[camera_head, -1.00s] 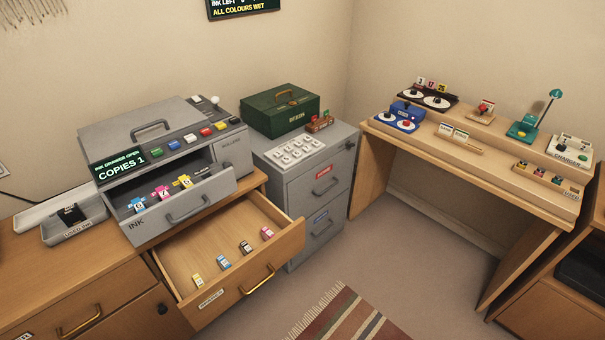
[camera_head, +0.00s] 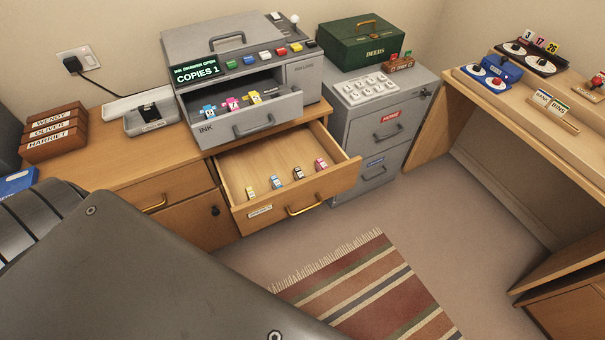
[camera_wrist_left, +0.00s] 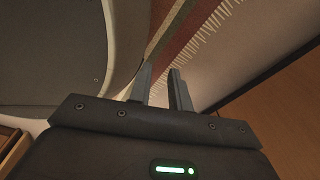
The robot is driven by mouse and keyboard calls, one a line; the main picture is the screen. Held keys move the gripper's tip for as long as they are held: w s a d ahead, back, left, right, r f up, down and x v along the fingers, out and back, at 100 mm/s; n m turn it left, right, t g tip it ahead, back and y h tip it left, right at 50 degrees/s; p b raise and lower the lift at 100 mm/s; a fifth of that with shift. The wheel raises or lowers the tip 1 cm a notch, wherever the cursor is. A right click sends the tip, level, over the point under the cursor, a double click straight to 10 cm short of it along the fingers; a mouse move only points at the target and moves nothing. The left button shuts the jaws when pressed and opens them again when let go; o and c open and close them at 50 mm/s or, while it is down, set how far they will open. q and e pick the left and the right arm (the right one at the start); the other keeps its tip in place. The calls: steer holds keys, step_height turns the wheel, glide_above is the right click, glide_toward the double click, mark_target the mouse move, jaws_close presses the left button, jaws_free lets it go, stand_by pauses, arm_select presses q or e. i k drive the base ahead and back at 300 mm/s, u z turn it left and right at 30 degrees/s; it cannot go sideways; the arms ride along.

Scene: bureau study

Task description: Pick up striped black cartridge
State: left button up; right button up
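A black cartridge (camera_head: 298,173) lies in the open wooden drawer (camera_head: 339,177), between a blue cartridge (camera_head: 275,183) and a pink one (camera_head: 320,165); a yellow one (camera_head: 250,192) lies at the left. Its stripes are too small to make out. Another black item (camera_head: 150,113) sits in a grey tray left of the printer. My left gripper (camera_wrist_left: 161,70) shows in the left wrist view with its fingers apart and nothing between them, over the floor and rug. It is away from the drawer. My left arm fills the lower left of the head view. My right gripper is not in view.
The printer's ink tray (camera_head: 262,126) is open above the drawer and holds blue, pink and yellow cartridges. A grey filing cabinet (camera_head: 385,130) stands right of the drawer. A striped rug (camera_head: 370,290) lies on the floor. A desk (camera_head: 520,110) stands at the right.

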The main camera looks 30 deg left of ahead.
mark_target(299, 175)
steer(key=z, duration=0.55)
steer(key=k, duration=1.35)
steer(key=z, duration=0.7)
steer(key=i, duration=1.5)
steer(key=u, duration=0.25)
steer(key=i, duration=1.4)
steer(key=u, duration=1.6)
steer(key=i, duration=0.85)
steer(key=u, duration=0.9)
steer(key=i, duration=0.2)
steer(key=u, duration=0.3)
